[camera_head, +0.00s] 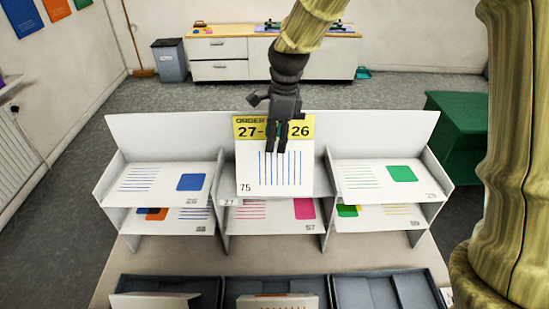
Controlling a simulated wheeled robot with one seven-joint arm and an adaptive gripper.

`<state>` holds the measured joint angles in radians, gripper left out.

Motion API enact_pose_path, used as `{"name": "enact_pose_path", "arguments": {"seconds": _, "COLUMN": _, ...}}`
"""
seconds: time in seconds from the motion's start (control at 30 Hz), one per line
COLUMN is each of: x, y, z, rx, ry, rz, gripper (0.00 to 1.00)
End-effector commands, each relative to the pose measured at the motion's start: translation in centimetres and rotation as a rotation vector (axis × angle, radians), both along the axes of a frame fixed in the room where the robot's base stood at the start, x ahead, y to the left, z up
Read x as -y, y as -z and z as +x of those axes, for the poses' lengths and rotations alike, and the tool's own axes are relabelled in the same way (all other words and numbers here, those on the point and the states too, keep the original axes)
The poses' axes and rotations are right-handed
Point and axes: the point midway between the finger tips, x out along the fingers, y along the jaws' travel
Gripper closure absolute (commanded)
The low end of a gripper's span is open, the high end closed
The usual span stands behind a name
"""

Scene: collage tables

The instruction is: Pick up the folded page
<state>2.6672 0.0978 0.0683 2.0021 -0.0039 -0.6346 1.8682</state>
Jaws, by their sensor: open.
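A white page marked 75 with blue lines (262,182) is at the middle of the rack's upper level, below a yellow order sign (300,128). My gripper (277,148) points down, open, with its fingers overlapping the sign and the page's top edge; I cannot tell whether they touch it. White sheets (155,301) and (278,302) show in the front trays; the second has orange marks. They are cut off by the frame's bottom, so I cannot tell which page is folded.
The rack (160,130) holds flat pages at left (155,192) and right (375,187), with more below. Dark trays (200,288) stand in front. A green table (460,140) is at right. A bin (170,62) and a cabinet (225,52) stand at the back.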

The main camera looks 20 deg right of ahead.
Motion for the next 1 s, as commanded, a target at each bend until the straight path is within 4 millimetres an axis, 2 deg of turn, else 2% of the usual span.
{"name": "enact_pose_path", "arguments": {"seconds": 0.23, "x": -0.2, "y": 1.9, "z": 0.0, "rx": 0.000, "ry": 0.000, "rz": -0.001, "gripper": 0.51}}
{"name": "enact_pose_path", "arguments": {"seconds": 0.53, "x": -0.3, "y": 2.2, "z": 0.1, "rx": 0.001, "ry": 0.000, "rz": -0.001, "gripper": 0.51}}
{"name": "enact_pose_path", "arguments": {"seconds": 0.57, "x": -0.3, "y": 2.2, "z": 0.1, "rx": 0.001, "ry": 0.000, "rz": -0.001, "gripper": 0.53}}
{"name": "enact_pose_path", "arguments": {"seconds": 0.73, "x": -0.3, "y": 2.2, "z": 0.1, "rx": 0.001, "ry": 0.000, "rz": -0.001, "gripper": 0.84}}
{"name": "enact_pose_path", "arguments": {"seconds": 1.0, "x": -0.3, "y": 2.2, "z": 0.1, "rx": 0.001, "ry": 0.000, "rz": -0.001, "gripper": 0.85}}
